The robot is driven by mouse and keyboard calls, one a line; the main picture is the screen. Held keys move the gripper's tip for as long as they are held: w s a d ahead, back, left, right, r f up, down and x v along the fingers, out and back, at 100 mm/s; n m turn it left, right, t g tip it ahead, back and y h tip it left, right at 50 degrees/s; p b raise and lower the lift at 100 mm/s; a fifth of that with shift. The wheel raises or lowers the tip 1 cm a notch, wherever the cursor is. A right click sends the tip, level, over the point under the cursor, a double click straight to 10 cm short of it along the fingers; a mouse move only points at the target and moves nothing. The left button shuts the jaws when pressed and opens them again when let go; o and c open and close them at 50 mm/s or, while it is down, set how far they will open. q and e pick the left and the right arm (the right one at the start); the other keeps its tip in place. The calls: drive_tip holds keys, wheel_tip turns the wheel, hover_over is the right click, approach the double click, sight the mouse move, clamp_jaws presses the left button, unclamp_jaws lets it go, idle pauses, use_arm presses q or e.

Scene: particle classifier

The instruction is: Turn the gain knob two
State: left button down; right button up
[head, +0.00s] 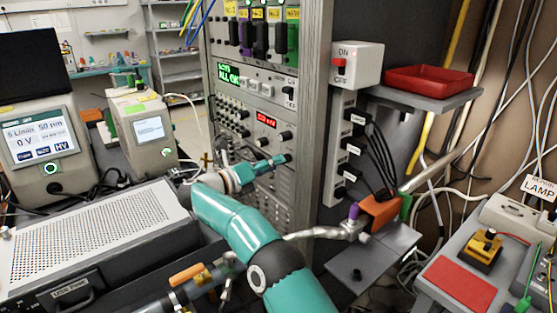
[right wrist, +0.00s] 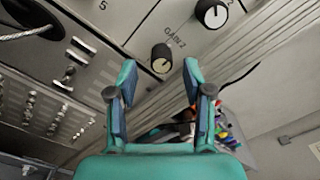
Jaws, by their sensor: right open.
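The gain knob (right wrist: 161,58), a small dark round knob with a pale top, sits on the grey panel under the label GAIN 2 in the right wrist view. My right gripper (right wrist: 159,70) is open, with one teal finger to each side of the knob in that picture. Whether the fingertips reach around it or stop short of it, I cannot tell. In the head view my right gripper (head: 276,162) is at the rack's front panel, below the red display. The gain knob cannot be picked out clearly there. My left gripper is not in view.
A larger black knob with a white pointer (right wrist: 211,14) is close by on the panel. The rack (head: 316,150) has an upright on the right, with a white switch box (head: 356,63) and a red tray (head: 430,80) beyond. A perforated grey box (head: 90,230) stands at left.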

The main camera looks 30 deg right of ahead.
drive_tip(key=shift+w+d, duration=0.1)
drive_tip(key=shift+d, duration=1.05)
clamp_jaws()
